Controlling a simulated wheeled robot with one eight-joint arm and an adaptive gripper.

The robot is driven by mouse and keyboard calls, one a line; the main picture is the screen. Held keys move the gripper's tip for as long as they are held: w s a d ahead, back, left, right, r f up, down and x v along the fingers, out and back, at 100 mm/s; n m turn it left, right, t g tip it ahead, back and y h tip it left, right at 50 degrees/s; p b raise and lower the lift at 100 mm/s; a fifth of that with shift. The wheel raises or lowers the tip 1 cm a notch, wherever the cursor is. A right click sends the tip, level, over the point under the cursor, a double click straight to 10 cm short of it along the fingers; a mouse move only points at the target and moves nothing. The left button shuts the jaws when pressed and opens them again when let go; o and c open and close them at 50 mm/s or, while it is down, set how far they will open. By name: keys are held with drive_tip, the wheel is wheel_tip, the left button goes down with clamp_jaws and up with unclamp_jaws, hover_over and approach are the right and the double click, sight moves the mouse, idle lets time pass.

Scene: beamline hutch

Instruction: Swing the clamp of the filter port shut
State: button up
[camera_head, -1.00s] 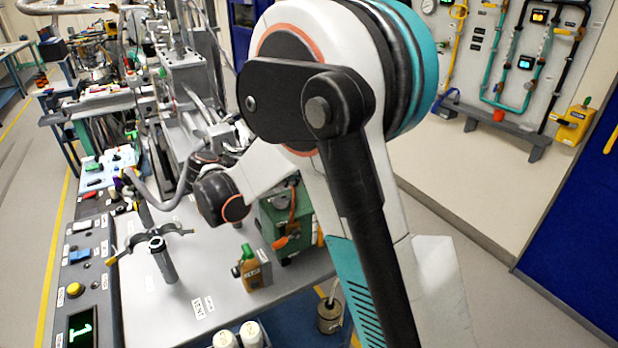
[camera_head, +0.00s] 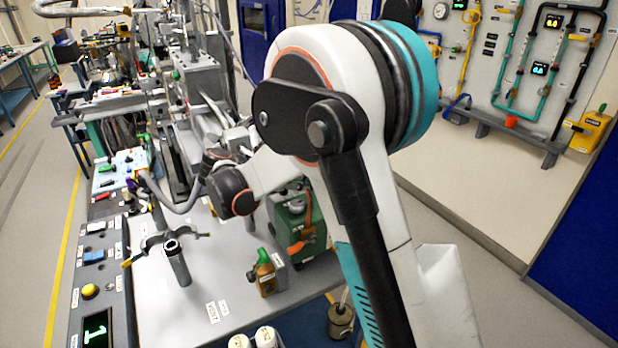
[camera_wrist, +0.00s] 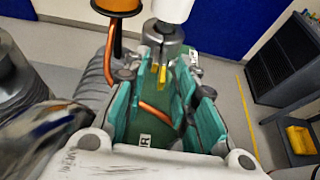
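A green unit (camera_head: 285,232) with an orange lever (camera_head: 304,248) and a metal top fitting stands at the bench's right edge, partly hidden by my arm. In the wrist view, my gripper (camera_wrist: 165,85) is open, its teal fingers apart on both sides of a green surface with a white label. A copper-orange bar (camera_wrist: 155,109) shows between the fingers, with no clear grip on it. Beyond the fingertips is a metal fitting (camera_wrist: 163,35) with yellow parts. A black disc with an orange arm (camera_wrist: 115,8) is at upper left. I cannot tell which part is the port clamp. The head view hides my gripper.
An upright metal tube (camera_head: 178,268) with open curved arms stands on the bench. A small bottle with a green top (camera_head: 265,272) stands right of it. White-capped containers (camera_head: 266,338) are at the front edge. A control strip (camera_head: 98,270) runs along the left.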

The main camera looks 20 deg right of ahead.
drive_tip(key=v, duration=1.2)
